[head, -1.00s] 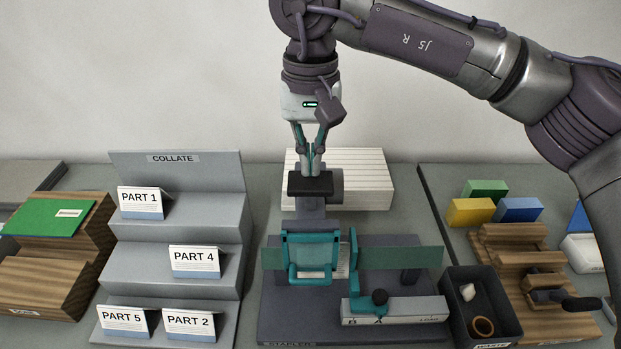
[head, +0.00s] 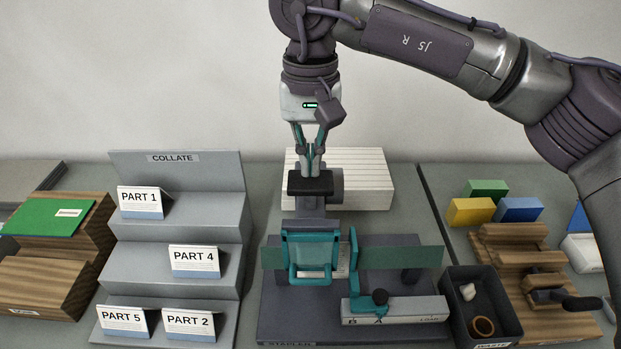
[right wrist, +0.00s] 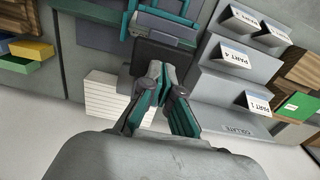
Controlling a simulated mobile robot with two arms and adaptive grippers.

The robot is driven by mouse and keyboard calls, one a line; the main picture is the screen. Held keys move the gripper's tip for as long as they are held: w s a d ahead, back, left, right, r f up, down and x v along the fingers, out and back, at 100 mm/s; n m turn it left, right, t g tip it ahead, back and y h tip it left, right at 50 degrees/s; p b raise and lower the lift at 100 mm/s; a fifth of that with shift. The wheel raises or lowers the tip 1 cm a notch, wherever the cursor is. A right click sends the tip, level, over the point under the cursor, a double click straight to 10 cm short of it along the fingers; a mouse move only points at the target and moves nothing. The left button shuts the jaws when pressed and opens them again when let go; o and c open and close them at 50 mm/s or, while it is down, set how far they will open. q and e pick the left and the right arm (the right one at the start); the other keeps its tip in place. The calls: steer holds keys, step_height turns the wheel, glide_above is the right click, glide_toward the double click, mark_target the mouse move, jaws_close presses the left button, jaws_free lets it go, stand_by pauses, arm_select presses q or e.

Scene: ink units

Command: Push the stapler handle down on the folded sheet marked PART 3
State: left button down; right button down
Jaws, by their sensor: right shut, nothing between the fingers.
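The stapler (head: 310,203) stands at the middle of the table, with a dark pad (head: 310,186) on top of its handle. My right gripper (head: 313,170) is shut and empty, its fingertips just over or on the pad; I cannot tell whether they touch. The right wrist view shows the same fingertips (right wrist: 158,75) beside the dark pad (right wrist: 160,54). In front of the stapler is a teal frame (head: 311,238) with a pale strip inside it. No PART 3 marking is readable. My left gripper is not in view.
A grey stepped rack (head: 185,232) at left holds folded sheets marked PART 1, PART 4, PART 5 and PART 2. A black-knobbed slider (head: 395,312) is at front, with a dark bin (head: 480,283) right of it. A white stack (head: 365,175) stands behind.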

mark_target(311, 180)
steer(key=shift+f+b, duration=0.85)
steer(key=shift+f, duration=0.65)
steer(key=shift+f+b, duration=0.3)
steer(key=shift+f, duration=0.05)
step_height(311, 180, up, 10)
steer(key=p, duration=0.7)
steer(key=shift+f, duration=0.2)
steer(key=shift+f, duration=0.1)
